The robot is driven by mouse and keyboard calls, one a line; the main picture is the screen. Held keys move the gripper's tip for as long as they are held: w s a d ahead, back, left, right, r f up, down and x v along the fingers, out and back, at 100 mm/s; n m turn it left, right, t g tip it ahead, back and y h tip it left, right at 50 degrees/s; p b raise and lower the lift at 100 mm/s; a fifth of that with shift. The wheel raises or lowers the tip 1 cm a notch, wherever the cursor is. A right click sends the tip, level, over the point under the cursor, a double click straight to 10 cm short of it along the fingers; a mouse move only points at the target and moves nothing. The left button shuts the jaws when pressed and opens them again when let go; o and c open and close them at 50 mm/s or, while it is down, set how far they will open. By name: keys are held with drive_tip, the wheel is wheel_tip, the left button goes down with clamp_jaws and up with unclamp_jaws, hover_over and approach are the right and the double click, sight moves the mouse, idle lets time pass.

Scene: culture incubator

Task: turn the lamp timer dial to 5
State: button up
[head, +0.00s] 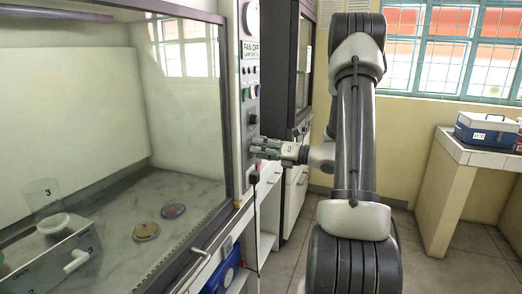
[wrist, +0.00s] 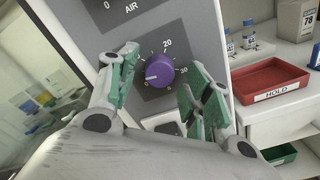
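A purple round dial (wrist: 160,71) sits on the grey control panel (wrist: 195,25) in the wrist view, with a printed scale around it; 20 and 30 are readable. A short white mark lies on the dial's lower left side. The dial's name label is not visible. My gripper (wrist: 161,62) is open, with one green-padded finger to the left of the dial and one to the right. I see gaps between the fingers and the dial; exact depth is hard to tell. In the head view my gripper (head: 262,147) is at the panel's edge and hides the dial.
Above the dial is another scale marked AIR (wrist: 130,8). A white switch (wrist: 163,124) is just below it. A red HOLD tray (wrist: 270,80) stands on a shelf to the right. The glass-fronted cabinet (head: 232,110) is left of my arm; open floor (head: 430,255) lies to the right.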

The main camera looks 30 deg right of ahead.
drive_tip(key=v, duration=1.2)
idle(0.4)
